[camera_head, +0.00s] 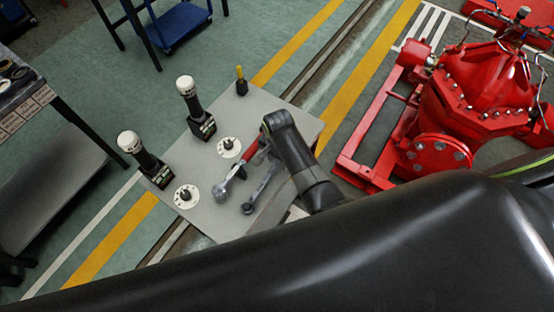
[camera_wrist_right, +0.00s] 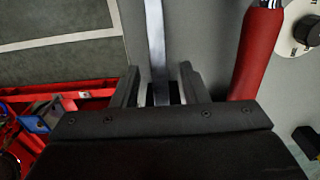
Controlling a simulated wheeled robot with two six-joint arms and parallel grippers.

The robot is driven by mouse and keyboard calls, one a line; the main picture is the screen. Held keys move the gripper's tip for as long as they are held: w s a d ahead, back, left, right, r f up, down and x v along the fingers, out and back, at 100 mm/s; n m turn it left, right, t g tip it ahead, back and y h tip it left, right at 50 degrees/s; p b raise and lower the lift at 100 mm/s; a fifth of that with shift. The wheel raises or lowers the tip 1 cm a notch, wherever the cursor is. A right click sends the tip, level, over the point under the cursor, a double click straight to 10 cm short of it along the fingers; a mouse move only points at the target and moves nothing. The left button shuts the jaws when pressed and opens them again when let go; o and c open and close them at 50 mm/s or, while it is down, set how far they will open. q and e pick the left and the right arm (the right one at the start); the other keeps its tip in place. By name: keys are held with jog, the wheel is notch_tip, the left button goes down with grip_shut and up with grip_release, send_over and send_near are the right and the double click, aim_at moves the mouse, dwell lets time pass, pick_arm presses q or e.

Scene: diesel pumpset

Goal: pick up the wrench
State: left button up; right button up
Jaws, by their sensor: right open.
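A silver-grey wrench (camera_head: 262,188) lies on the grey tabletop (camera_head: 215,212) beside a red-handled tool (camera_head: 236,160) with a metal head. My right gripper (camera_head: 268,152) is over the upper end of the wrench, partly hidden by my own wrist. In the right wrist view the open right gripper (camera_wrist_right: 160,86) has a finger on each side of the wrench's narrow shaft (camera_wrist_right: 155,35), with gaps showing. The red handle (camera_wrist_right: 257,50) runs to the right of the fingers. The wrench's near end is hidden behind the gripper body. My left gripper is not in view.
Two white-topped black devices (camera_head: 188,88) (camera_head: 131,143), two white discs with black knobs (camera_head: 229,147) (camera_head: 187,196) and a small yellow-topped item (camera_head: 240,82) stand on the table. A red pumpset (camera_head: 470,95) stands to the right.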

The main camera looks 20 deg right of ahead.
jog(key=shift+c, duration=0.4)
grip_shut()
jog(key=shift+r, duration=0.1)
notch_tip(320, 180, up, 10)
jog(key=shift+f+b, duration=0.1)
jog(key=shift+b, duration=0.5)
jog(key=c, duration=0.5)
grip_release()
jog(key=shift+c, duration=0.2)
grip_shut()
